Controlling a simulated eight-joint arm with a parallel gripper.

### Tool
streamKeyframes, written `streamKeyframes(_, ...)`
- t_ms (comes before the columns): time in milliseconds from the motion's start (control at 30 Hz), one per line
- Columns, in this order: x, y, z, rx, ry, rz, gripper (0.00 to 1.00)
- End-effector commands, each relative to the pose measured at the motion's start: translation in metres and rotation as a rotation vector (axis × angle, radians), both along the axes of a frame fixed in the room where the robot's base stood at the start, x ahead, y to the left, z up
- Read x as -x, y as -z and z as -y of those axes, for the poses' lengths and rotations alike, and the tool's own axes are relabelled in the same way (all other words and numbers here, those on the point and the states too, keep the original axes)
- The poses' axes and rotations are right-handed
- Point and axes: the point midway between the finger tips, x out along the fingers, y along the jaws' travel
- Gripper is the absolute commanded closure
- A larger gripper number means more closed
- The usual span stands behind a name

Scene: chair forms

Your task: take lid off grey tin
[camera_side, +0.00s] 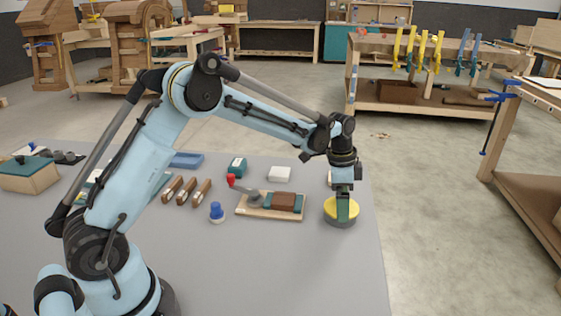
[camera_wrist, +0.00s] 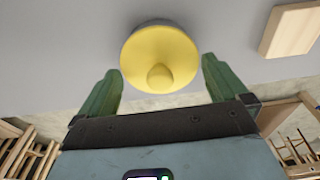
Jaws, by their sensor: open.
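The grey tin (camera_side: 341,222) stands upright near the right edge of the grey table. Its round yellow lid (camera_side: 329,207) is on top of it. A little of the tin's grey side shows behind the lid. My gripper (camera_side: 343,212) points down over the tin, with a green finger in front of the lid. In the wrist view my gripper (camera_wrist: 160,65) is open, with one green finger on each side of the lid.
Left of the tin is a wooden board (camera_side: 258,212) with a red-handled clamp and brown block. Table in front is clear.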

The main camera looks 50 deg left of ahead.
Motion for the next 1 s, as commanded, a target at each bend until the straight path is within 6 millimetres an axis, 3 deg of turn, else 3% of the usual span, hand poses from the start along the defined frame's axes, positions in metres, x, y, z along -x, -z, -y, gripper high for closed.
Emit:
streamKeyframes(233,0.000,0.001,0.000,0.000,0.000,0.000,0.02)
streamKeyframes(467,0.000,0.001,0.000,0.000,0.000,0.000,0.35)
streamKeyframes(767,0.000,-0.001,0.000,0.000,0.000,0.000,0.35)
streamKeyframes(1000,0.000,-0.021,0.000,0.000,0.000,0.000,0.35)
